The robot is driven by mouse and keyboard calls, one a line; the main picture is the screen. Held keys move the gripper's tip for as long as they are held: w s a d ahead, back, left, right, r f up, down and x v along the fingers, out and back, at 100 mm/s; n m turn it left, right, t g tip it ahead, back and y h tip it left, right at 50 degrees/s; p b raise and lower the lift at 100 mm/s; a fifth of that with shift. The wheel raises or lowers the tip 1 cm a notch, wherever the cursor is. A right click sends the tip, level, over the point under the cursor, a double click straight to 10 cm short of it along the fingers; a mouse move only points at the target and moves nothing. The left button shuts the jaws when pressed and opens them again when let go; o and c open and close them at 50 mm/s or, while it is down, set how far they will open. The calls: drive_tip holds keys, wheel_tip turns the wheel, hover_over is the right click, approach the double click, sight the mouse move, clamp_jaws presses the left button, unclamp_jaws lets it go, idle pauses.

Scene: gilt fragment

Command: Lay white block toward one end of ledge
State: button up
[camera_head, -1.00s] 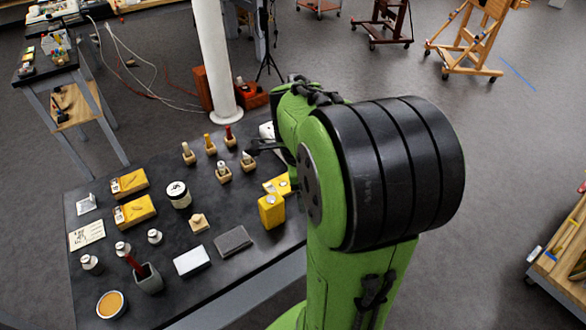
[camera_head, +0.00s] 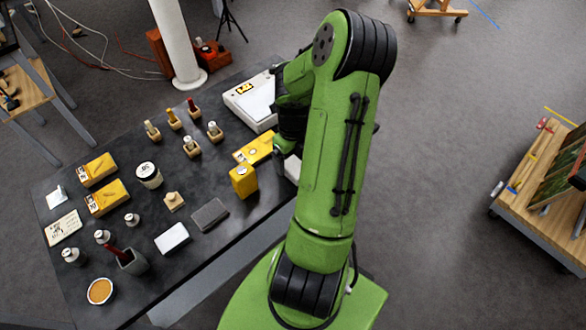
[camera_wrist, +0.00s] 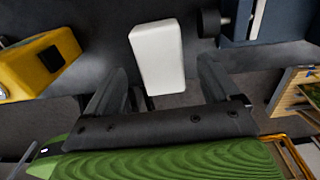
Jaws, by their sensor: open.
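In the wrist view a white block (camera_wrist: 157,55) with rounded corners lies on the dark surface, just beyond the fingertips and between their lines. My gripper (camera_wrist: 160,88) is open with nothing between its fingers. In the head view the gripper is hidden behind my green arm; a white patch (camera_head: 293,168) shows beside the arm at the table's right edge, perhaps this block. Another white block (camera_head: 172,238) lies flat near the table's front edge, beside a grey block (camera_head: 209,214). I cannot make out which surface is the ledge.
A yellow tin (camera_head: 243,181) stands left of my arm; it also shows in the wrist view (camera_wrist: 38,65). The dark table (camera_head: 215,258) carries several jars, bottles and yellow boxes. A white scale-like device (camera_head: 252,102) sits at the back right. A wooden cart (camera_head: 535,195) stands far right.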

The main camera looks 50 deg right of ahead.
sight(293, 164)
wheel_tip(293, 164, down, 4)
drive_tip(key=shift+d+r, duration=0.1)
drive_tip(key=shift+r, duration=0.2)
drive_tip(key=c, duration=1.1)
wheel_tip(293, 164, up, 10)
drive_tip(key=shift+r+p, duration=0.1)
drive_tip(key=shift+p, duration=0.65)
drive_tip(key=shift+s, duration=0.1)
